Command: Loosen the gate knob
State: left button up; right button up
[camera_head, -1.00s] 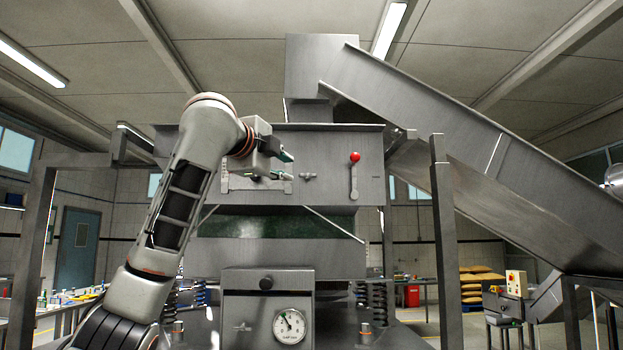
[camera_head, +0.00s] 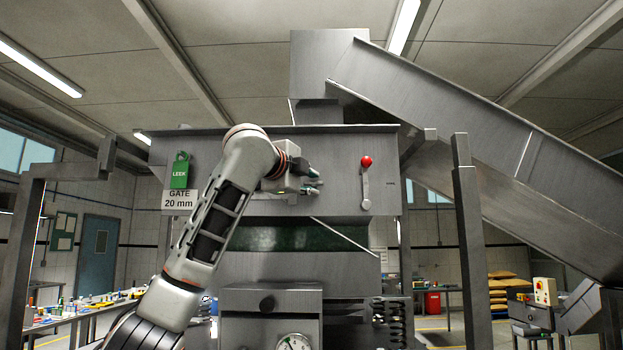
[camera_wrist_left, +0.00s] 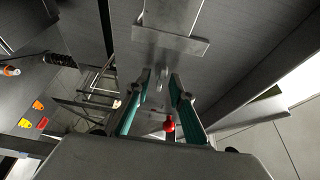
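My left gripper (camera_head: 316,181) is in front of the grey metal hopper front (camera_head: 338,150), left of the red-balled lever. Its teal fingers are apart in the left wrist view (camera_wrist_left: 161,78). A small grey metal fitting, seemingly the gate knob (camera_wrist_left: 159,84), shows between the fingertips there; I cannot tell whether they touch it. In the head view the gripper covers the knob's place. A sign reading GATE 20 mm (camera_head: 178,199) is on the hopper's left. My right gripper is not in view.
The lever with a red ball (camera_head: 366,161) stands close right of the gripper; its ball also shows in the wrist view (camera_wrist_left: 169,125). A green LEEK tag (camera_head: 180,171) hangs at left. A sloping chute (camera_head: 480,140) rises at right. A gauge (camera_head: 293,343) sits below.

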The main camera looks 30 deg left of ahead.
pick_arm(q)
jog(key=shift+w+r, duration=0.1)
jog(key=shift+w, duration=0.1)
jog(key=shift+a, duration=0.1)
jog(key=shift+w, duration=0.1)
grip_shut()
